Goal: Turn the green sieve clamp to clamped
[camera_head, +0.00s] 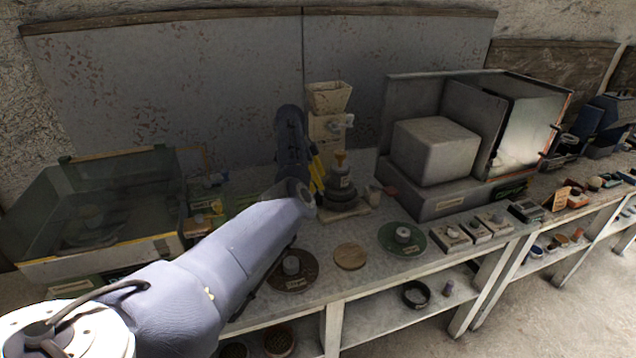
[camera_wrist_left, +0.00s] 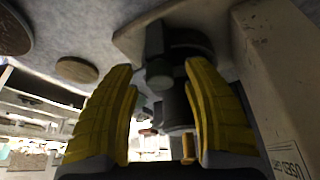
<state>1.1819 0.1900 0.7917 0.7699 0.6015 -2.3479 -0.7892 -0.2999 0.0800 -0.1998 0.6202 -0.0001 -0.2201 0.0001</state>
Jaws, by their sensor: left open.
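My left gripper (camera_head: 318,172) reaches in from the left, with its yellow fingers beside a dark round stack (camera_head: 342,197) on a pale base plate. In the left wrist view my left gripper (camera_wrist_left: 160,75) is open, its two yellow fingers spread apart. Dark cylindrical parts (camera_wrist_left: 172,98) show beyond and between the fingers, and I see nothing clearly held. I cannot make out a green clamp on the stack; the arm and fingers may hide it. My right gripper is in neither view.
A beige hopper (camera_head: 328,97) stands behind the stack. A green round plate (camera_head: 387,241) with a grey weight, a wooden disc (camera_head: 351,256) and a brown plate (camera_head: 290,284) lie on the bench in front. A glass-sided box (camera_head: 90,215) is at left; a large grey cabinet (camera_head: 440,203) stands right.

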